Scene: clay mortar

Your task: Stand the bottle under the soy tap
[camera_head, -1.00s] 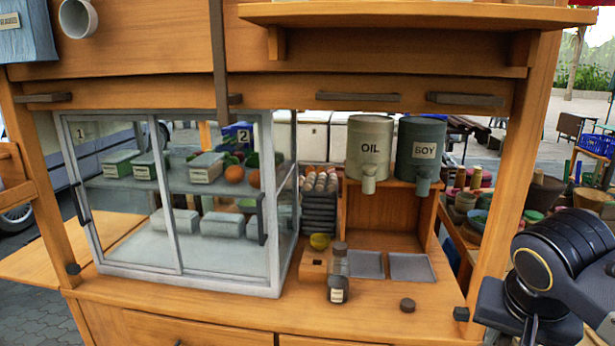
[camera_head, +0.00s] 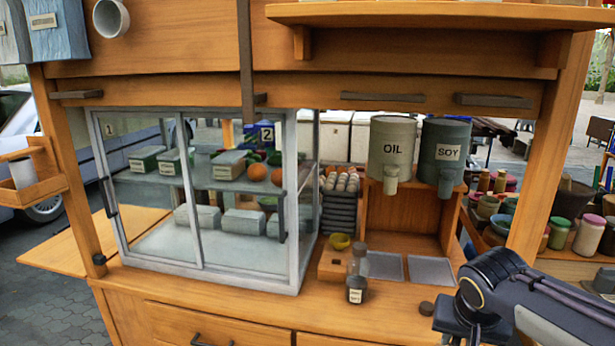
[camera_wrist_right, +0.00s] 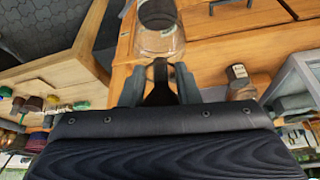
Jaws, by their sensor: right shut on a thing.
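The grey-green soy dispenser (camera_head: 446,150), marked SOY, hangs at the back right in the head view, its tap (camera_head: 446,187) pointing down. Under it is a grey square tray (camera_head: 432,271). In the right wrist view my right gripper (camera_wrist_right: 160,76) is shut on a clear glass bottle (camera_wrist_right: 160,42). The bottle is at the fingertips and partly cut off by the picture's top edge. A small labelled bottle (camera_head: 357,277) stands on the counter, left of the trays; a labelled bottle also shows in the right wrist view (camera_wrist_right: 240,82). My left gripper is not in view.
The oil dispenser (camera_head: 391,145) hangs left of the soy one, with another tray (camera_head: 385,265) below. The counter's front strip (camera_head: 385,308) is mostly clear.

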